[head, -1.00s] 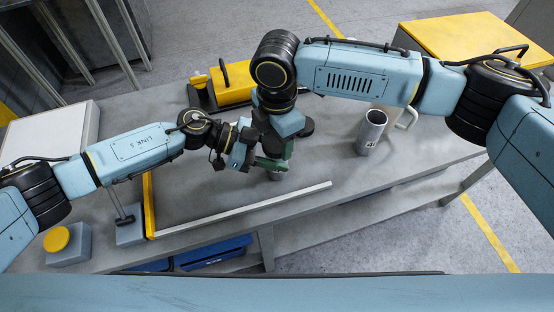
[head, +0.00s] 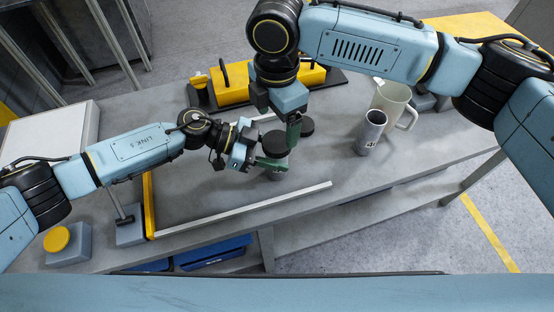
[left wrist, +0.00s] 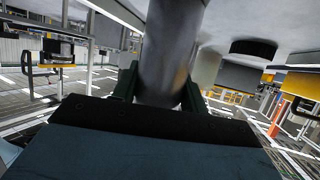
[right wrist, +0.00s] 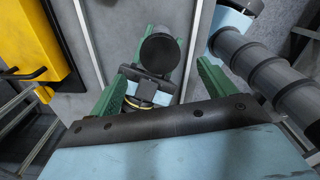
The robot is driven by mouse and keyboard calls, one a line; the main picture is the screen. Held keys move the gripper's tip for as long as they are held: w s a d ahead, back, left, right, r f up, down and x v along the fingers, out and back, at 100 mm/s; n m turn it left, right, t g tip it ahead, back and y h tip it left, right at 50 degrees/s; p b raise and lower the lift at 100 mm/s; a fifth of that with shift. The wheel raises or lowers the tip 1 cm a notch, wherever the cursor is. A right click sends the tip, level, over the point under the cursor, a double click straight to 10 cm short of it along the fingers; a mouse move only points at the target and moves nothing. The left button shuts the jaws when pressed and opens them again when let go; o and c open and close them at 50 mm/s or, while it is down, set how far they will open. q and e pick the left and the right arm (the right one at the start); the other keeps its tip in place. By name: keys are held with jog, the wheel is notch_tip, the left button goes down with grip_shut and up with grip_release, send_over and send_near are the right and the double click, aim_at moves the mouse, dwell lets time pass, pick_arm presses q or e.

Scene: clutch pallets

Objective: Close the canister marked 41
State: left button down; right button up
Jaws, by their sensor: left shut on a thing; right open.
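A grey canister (head: 277,174) stands upright in the middle of the table, with a black lid (head: 274,142) on its top. Its marking is too small to read fully. My left gripper (head: 270,163) is shut around its body; the canister also fills the middle of the left wrist view (left wrist: 170,50). My right gripper (head: 285,132) is open and empty, just above the lid. In the right wrist view the lid (right wrist: 158,52) shows between and beyond its green fingers. A second grey canister (head: 371,132), open-topped, stands to the right; its marking seems to begin with 4.
Another black round piece (head: 302,126) lies just behind the held canister. A beige jug (head: 393,100) stands behind the second canister. A yellow block on a black base (head: 245,85) is at the back. A pale bar (head: 245,209) lies in front.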

notch_tip(320, 180, up, 6)
dwell(0.4)
pick_arm(q)
jog(key=c, duration=0.7)
grip_release()
jog(key=v, duration=1.3)
jog(key=shift+a+r+p, duration=0.1)
jog(key=shift+a+p, duration=0.1)
jog(key=shift+p, duration=0.2)
pick_arm(e)
jog(key=shift+r, duration=0.4)
